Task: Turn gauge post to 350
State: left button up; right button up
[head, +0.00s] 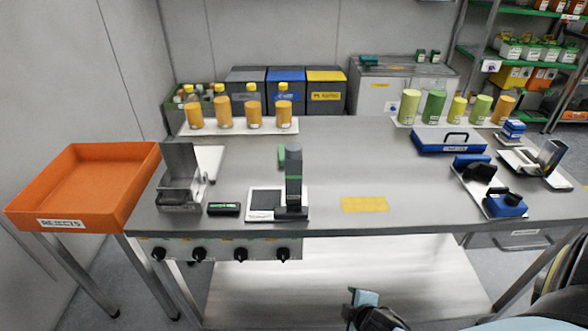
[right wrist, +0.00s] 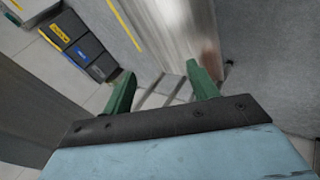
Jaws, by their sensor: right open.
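The gauge post seems to be the upright dark grey post (head: 293,178) with a green band, at the front of the table in the head view. It stands at the right side of a white plate (head: 263,217) with a dark square pad. No scale reading on it is legible. My right gripper (head: 362,296) is low at the bottom of the head view, in front of the table and well apart from the post. In the right wrist view its two green fingers (right wrist: 162,92) are spread with nothing between them. My left gripper is not in view.
A small black box (head: 223,209) and a metal bracket (head: 180,190) are left of the post. An orange rejects bin (head: 85,183) stands at the left. Orange bottles (head: 254,110) line the back. A yellow mat (head: 364,204) lies right of the post; the table's middle is clear.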

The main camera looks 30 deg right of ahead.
jog(key=w+d+r+n+t+h+p, duration=0.1)
jog(key=w+r+n+t, duration=0.15)
jog(key=r, duration=0.85)
jog(key=w+d+r+n+t+h, duration=0.15)
jog(key=w+r, duration=0.25)
jog(key=r, duration=0.6)
jog(key=n+t+y+p, duration=0.1)
jog(key=n+t+y, duration=0.7)
jog(key=n, duration=1.7)
send_near(300, 152)
jog(key=w, duration=0.3)
jog(key=w+r+g+y+p, duration=0.1)
jog(key=w, duration=0.2)
jog(key=w+a+g+p, duration=0.1)
jog(key=w, duration=0.3)
jog(key=shift+a+r+y, duration=0.1)
jog(key=shift+r+y, duration=0.25)
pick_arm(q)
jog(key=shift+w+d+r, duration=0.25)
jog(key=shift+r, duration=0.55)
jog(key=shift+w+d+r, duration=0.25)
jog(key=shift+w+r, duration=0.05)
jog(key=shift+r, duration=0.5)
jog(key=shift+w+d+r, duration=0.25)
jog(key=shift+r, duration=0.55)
pick_arm(e)
jog(key=shift+x, duration=0.95)
jog(key=shift+f, duration=0.15)
jog(key=shift+c, duration=0.3)
